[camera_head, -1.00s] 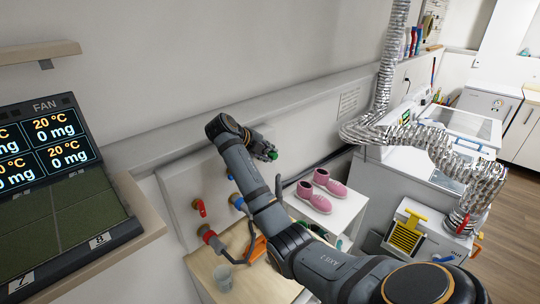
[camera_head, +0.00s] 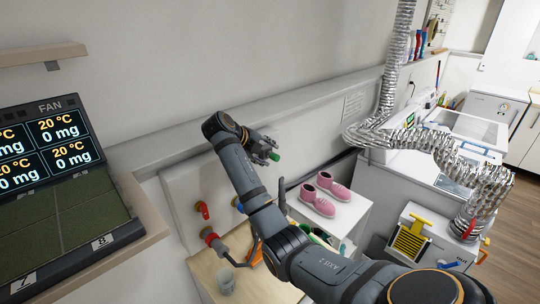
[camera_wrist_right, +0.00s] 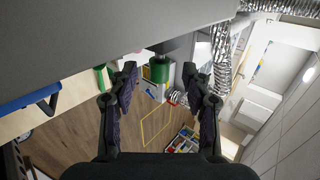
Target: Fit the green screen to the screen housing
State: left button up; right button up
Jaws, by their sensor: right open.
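My right gripper (camera_head: 265,152) is open at the upper right of the white wall panel. In the right wrist view its fingers (camera_wrist_right: 162,85) stand wide apart. A green cylindrical piece (camera_wrist_right: 159,70) shows between them under a grey surface; it also shows in the head view (camera_head: 275,156). I cannot tell whether a finger touches it. I cannot identify a green screen for certain. A yellow grille with a handle (camera_head: 410,240) sits at a white unit (camera_head: 432,226) at the lower right, possibly the screen housing. My left gripper is not in view.
Red (camera_head: 203,209) and blue fittings stick out from the white panel. Below are a wooden surface (camera_head: 250,283) with a grey cup (camera_head: 225,281) and a white shelf with pink shoes (camera_head: 325,193). A silver duct (camera_head: 430,140) hangs at the right.

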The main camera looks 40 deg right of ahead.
jog(key=v, duration=0.6)
jog(key=shift+d, duration=0.1)
jog(key=shift+f, duration=0.1)
dwell(0.4)
